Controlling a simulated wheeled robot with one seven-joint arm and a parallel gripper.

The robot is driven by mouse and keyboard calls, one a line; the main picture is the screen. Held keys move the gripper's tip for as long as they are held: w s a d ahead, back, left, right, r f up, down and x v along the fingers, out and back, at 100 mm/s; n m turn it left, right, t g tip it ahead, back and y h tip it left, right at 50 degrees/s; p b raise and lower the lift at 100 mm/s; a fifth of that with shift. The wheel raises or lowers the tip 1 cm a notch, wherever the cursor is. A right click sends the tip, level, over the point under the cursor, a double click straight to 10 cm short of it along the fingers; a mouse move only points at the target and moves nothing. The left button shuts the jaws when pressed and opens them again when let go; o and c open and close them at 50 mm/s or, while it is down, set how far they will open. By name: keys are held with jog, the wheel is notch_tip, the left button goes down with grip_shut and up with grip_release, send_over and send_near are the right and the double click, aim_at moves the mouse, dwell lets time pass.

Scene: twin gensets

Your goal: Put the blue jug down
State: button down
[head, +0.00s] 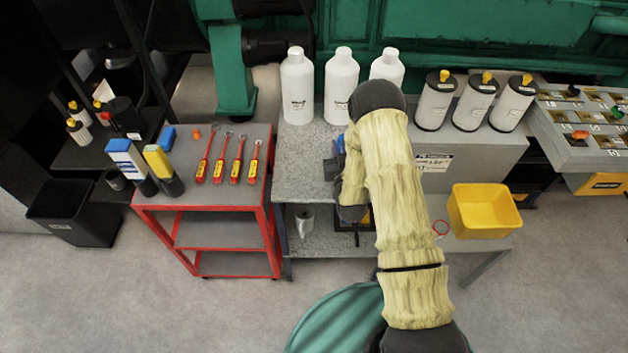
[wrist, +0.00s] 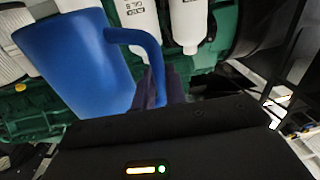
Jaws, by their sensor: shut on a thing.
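The blue jug (wrist: 75,60) fills the left of the wrist view, its handle curving towards my gripper (wrist: 160,88). My gripper is shut on the handle. In the head view only a small blue patch of the jug (head: 341,143) shows beside my arm, over the grey bench top (head: 300,165). My arm hides most of the jug and part of my gripper (head: 335,168) there. I cannot tell whether the jug's base touches the bench.
Three white bottles (head: 298,88) stand along the back of the bench. Several filter canisters (head: 437,100) stand to the right. A yellow bin (head: 483,211) is at the lower right. A red cart (head: 215,195) with screwdrivers is to the left. The bench's front left looks clear.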

jog(key=w+a+n+y+b, duration=0.1)
jog(key=a+n+y+b, duration=0.1)
jog(key=a+b, duration=1.2)
jog(key=shift+w+a+r+g+y+b, duration=0.4)
jog(key=shift+y+b, duration=0.3)
jog(key=shift+b, duration=1)
jog(key=shift+s+d, duration=0.15)
jog(key=shift+f, duration=2.85)
jog(key=shift+f, duration=0.1)
jog(key=shift+f, duration=2)
